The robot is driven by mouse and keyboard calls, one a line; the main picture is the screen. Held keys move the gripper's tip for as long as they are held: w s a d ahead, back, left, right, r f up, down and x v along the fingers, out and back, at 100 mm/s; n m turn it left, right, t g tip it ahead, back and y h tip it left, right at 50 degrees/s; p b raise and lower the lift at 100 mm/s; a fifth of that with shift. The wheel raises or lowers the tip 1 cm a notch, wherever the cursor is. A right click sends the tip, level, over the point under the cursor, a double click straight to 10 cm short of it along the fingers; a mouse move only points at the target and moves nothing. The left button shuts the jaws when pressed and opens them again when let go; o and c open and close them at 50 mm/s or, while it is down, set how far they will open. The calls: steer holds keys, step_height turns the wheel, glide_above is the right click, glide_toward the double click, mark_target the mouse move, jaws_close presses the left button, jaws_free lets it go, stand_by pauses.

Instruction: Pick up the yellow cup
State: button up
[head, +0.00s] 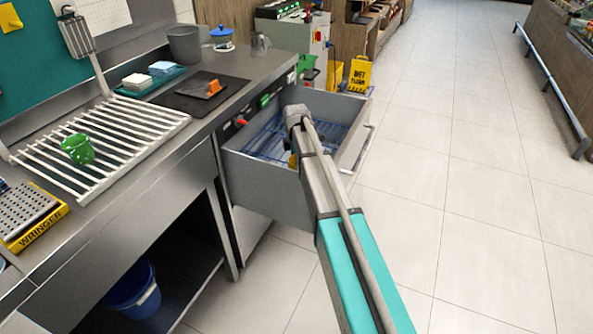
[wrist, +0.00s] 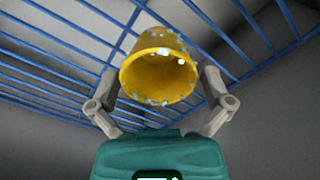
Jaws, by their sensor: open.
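The yellow cup (wrist: 160,68) is in the wrist view, with its open mouth turned toward the camera and pale specks on its surface. It is at the blue wire rack (wrist: 75,55) inside the open drawer. My gripper (wrist: 160,82) is open, with one finger on each side of the cup. I cannot tell whether the fingers touch it. In the head view, my arm reaches into the open drawer (head: 247,176). Only a small yellow patch of the cup (head: 293,160) shows there beside my arm, and the arm hides most of my gripper.
The drawer's grey walls surround the rack. A green cup (head: 78,149) lies on the white slatted rack (head: 125,139) on the counter. A dark board (head: 199,95) holds an orange object. The tiled floor to the right is clear.

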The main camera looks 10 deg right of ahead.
stand_by(0.6)
steer(key=c, duration=0.9)
steer(key=shift+o, duration=0.2)
steer(key=shift+r, duration=0.15)
step_height(320, 180, up, 10)
steer(key=p, duration=1)
steer(key=shift+f, duration=0.2)
